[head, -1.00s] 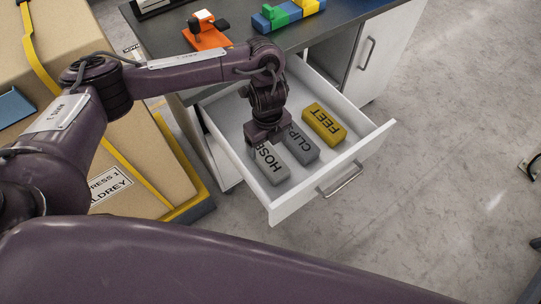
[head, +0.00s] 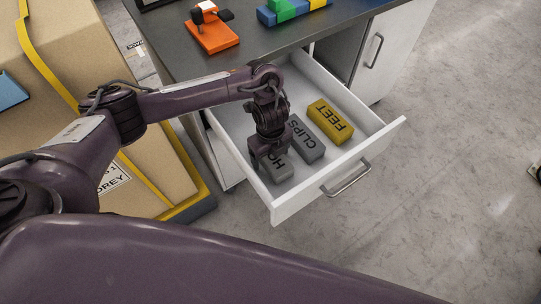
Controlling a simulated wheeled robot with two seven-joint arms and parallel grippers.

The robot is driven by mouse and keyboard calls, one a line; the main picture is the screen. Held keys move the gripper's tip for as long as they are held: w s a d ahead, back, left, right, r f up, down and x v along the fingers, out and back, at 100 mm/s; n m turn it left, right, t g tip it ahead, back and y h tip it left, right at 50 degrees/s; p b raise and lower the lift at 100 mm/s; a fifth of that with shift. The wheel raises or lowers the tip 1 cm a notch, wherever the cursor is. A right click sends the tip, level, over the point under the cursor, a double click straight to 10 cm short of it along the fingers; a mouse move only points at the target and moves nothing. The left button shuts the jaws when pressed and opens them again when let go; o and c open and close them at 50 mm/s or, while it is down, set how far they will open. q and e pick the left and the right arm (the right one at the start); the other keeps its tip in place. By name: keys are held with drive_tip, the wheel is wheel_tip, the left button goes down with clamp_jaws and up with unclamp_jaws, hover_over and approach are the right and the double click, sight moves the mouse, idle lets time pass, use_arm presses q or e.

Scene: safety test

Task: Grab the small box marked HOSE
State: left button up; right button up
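The small grey box marked HOSE (head: 283,173) lies in the open white drawer (head: 369,149), at the left of a row of boxes. My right gripper is not in view.
The drawer's walls and front handle (head: 346,180) surround the boxes. The dark worktop (head: 180,50) above holds an orange item (head: 211,36) and colored blocks (head: 290,9). A large cardboard box (head: 70,60) stands at the left.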

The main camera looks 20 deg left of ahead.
use_arm(q)
drive_tip(key=c, duration=1)
drive_tip(key=shift+c, duration=0.2)
drive_tip(key=shift+r, duration=0.15)
